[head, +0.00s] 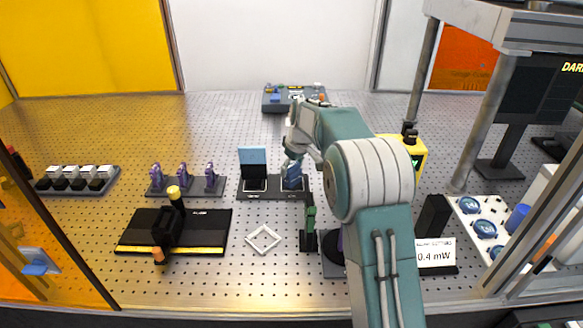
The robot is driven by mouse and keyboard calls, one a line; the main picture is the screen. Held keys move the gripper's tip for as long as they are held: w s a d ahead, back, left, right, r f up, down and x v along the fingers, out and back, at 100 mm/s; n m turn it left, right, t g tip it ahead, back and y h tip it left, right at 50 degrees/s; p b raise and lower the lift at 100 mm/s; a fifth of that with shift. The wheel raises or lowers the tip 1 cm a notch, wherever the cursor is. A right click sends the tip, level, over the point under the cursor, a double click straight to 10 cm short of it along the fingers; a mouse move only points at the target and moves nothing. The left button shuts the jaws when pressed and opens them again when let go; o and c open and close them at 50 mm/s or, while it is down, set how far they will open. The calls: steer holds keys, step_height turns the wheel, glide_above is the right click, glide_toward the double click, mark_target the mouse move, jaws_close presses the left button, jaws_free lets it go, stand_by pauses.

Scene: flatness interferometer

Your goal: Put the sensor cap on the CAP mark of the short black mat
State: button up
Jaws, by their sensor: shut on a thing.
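My gripper (292,163) reaches down over the right part of a short black mat (273,195) in the middle of the bench. It is shut on a small blue thing, likely the sensor cap (293,180), at the mat's right end. I cannot tell whether this thing touches the mat. A blue-faced dark panel (252,162) stands upright at the mat's left end. Small pale markings show on the mat, but they are too small to read. My arm hides the area right of the mat.
A row of purple clips (183,180) stands left of the mat. A black case (180,232) with a yellow edge lies front left, near a white square frame (263,239). A grey tool box (293,98) is at the back. A post (485,125) and white tray (480,227) stand right.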

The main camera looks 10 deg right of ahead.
steer(key=shift+f, duration=0.15)
steer(key=o, duration=0.9)
steer(key=shift+r, duration=3.5)
